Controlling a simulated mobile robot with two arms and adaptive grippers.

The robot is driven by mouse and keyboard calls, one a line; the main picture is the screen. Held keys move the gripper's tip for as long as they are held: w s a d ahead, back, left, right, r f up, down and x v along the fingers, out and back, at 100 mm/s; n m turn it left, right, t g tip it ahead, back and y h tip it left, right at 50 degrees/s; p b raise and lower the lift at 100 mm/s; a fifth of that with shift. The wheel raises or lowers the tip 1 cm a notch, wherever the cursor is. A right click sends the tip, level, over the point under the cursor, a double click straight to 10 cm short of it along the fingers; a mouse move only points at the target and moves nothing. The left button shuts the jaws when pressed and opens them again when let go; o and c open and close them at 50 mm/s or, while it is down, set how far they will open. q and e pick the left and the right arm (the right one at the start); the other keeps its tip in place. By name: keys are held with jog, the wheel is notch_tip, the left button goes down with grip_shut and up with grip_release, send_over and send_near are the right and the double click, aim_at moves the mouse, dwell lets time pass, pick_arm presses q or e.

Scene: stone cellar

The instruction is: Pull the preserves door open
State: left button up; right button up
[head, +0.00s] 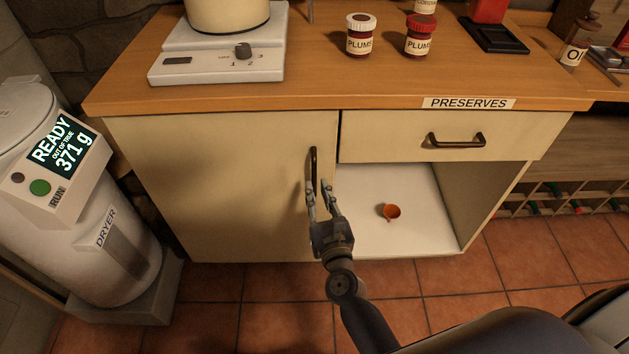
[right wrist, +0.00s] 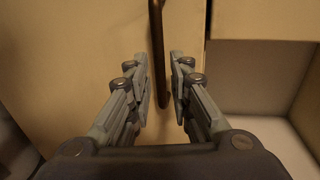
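The preserves cabinet has a cream door (head: 225,185) at its left, which looks shut. A dark upright bar handle (head: 314,160) is near the door's right edge. My right gripper (head: 320,188) is at the lower part of this handle, its arm coming up from below. In the right wrist view its two fingers (right wrist: 160,82) are apart, one on each side of the handle (right wrist: 158,35), with gaps showing beside the bar. A PRESERVES label (head: 468,104) is on the worktop's front edge. My left gripper is not in view.
A dryer (head: 85,215) stands left of the cabinet. Tiled floor lies in front.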

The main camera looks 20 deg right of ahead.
aim_at(315, 183)
jog(key=shift+w+d+f, duration=0.1)
jog(key=shift+w, duration=1.1)
jog(key=shift+w+d, duration=0.1)
jog(key=shift+w, duration=1.05)
grip_shut()
jog(key=shift+s, duration=0.1)
